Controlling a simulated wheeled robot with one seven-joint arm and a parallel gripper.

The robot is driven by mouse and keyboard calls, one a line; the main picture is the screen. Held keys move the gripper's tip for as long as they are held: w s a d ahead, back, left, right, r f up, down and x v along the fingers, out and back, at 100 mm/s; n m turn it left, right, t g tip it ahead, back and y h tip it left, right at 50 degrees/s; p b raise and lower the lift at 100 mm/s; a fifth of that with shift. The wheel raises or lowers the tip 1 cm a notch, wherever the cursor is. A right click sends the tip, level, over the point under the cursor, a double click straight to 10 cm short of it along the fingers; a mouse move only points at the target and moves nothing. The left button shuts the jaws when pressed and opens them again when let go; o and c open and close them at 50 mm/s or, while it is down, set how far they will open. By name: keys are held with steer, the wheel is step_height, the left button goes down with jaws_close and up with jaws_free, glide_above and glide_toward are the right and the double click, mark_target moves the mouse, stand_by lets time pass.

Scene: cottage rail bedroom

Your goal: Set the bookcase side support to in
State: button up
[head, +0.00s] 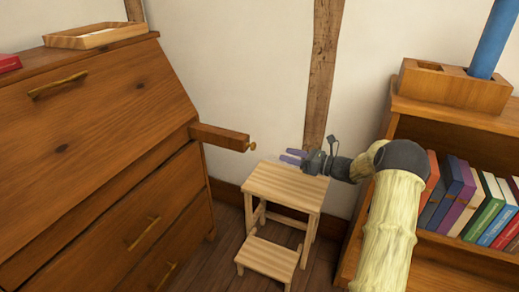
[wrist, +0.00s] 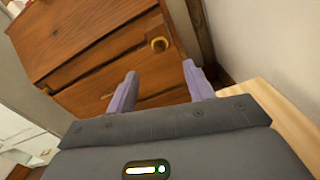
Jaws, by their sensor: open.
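The side support (head: 218,136) is a wooden bar with a small brass knob (head: 252,146) on its end. It sticks out from the right edge of a brown wooden bureau (head: 100,120) with a sloped front panel and drawers. My gripper (head: 289,157) is open and empty, to the right of the knob and slightly lower in the head view, apart from it. In the wrist view the knob (wrist: 160,44) shows beyond and a little above the gap between my two purple fingers (wrist: 162,78). Nothing is between the fingers.
A light wooden step stool (head: 287,185) stands just below my gripper. A bookshelf (head: 455,120) with several books and a wooden holder (head: 452,86) with a blue cylinder is at right. A shallow wooden tray (head: 95,37) sits on the bureau. Wall lies behind.

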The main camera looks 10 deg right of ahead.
mark_target(255, 146)
steer(key=b+x, duration=0.3)
steer(key=x, duration=0.8)
steer(key=shift+w+a, duration=0.15)
steer(key=shift+a, duration=0.25)
jaws_close()
